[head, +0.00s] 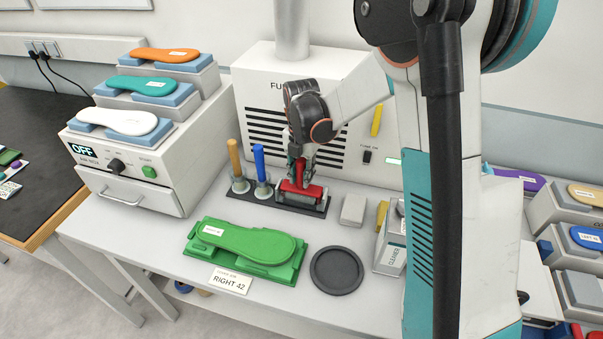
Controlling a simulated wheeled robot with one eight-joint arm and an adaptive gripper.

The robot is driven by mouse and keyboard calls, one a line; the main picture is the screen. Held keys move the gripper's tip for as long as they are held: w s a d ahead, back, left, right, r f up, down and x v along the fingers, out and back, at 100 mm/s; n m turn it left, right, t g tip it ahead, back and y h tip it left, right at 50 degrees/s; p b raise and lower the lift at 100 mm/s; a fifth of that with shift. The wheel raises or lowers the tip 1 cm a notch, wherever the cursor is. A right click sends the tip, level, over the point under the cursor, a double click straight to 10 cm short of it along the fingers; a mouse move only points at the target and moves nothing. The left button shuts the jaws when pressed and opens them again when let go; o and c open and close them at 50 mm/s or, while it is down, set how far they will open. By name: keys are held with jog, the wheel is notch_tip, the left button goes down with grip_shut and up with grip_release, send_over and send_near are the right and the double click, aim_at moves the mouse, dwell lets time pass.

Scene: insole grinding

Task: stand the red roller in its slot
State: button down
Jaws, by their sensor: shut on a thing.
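The red roller (299,187) is at the right end of a dark holder (261,200) on the white table. My gripper (301,176) comes down from above and is shut on the red roller. The holder carries a tool with an orange-brown handle (234,158) and a tool with a blue handle (259,164), both upright to the left of the red roller. The gripper covers part of the red roller, and I cannot tell whether the roller is seated in its slot.
A green form with a green insole (246,241) lies in front of the holder. A dark round dish (337,270), a grey block (353,209) and a cleaner container (390,247) stand to the right. A white vented fume unit (262,95) rises close behind.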

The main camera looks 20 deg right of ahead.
aim_at(302, 160)
jog(key=c, duration=1.3)
grip_release()
jog(key=shift+o, duration=1.3)
jog(key=shift+r, duration=0.1)
jog(key=shift+r+p, duration=2.1)
jog(key=shift+r, duration=1.3)
